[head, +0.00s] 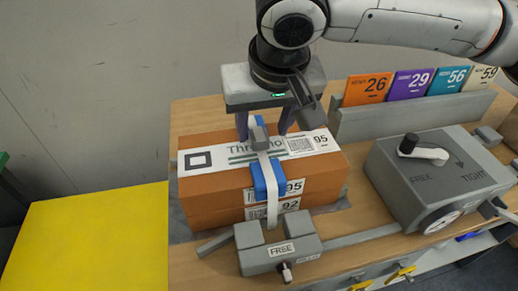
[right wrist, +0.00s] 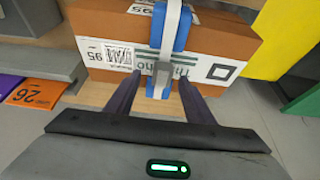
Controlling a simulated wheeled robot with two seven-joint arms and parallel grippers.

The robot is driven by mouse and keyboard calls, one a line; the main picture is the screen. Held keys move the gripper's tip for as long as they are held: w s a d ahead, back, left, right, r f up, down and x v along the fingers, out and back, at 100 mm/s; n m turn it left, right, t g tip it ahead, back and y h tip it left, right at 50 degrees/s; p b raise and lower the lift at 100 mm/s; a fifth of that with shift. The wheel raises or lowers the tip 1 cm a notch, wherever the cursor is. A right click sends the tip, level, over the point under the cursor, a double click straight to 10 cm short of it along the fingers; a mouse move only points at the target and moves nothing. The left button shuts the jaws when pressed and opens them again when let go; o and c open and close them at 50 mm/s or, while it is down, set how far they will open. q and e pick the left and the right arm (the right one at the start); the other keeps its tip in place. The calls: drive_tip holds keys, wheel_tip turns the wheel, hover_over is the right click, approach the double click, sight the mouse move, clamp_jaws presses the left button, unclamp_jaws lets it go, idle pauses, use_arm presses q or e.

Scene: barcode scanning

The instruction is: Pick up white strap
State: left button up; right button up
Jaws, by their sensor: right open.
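The white strap (head: 272,212) runs down over the top and front of an orange-brown box (head: 220,190), with blue pieces (head: 265,178) and a grey buckle (head: 260,138) along it. In the right wrist view the strap (right wrist: 173,18) shows at the top, with the grey buckle (right wrist: 161,72) below. My right gripper (head: 262,130) is open above the box's top. Its dark fingers (right wrist: 159,102) stand apart on either side of the strap and buckle. I cannot tell whether they touch it. My left gripper is not in view.
A grey device marked FREE and TIGHT (head: 432,175) with a lever stands on the right. A grey block marked FREE (head: 278,255) is in front of the box. Numbered cards (head: 366,90) stand in a holder behind. A yellow surface (head: 85,240) is at left.

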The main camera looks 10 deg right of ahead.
sight(259, 135)
drive_tip(key=x, duration=0.4)
drive_tip(key=shift+w+a, duration=0.2)
drive_tip(key=c, duration=1.1)
drive_tip(key=shift+r, duration=0.1)
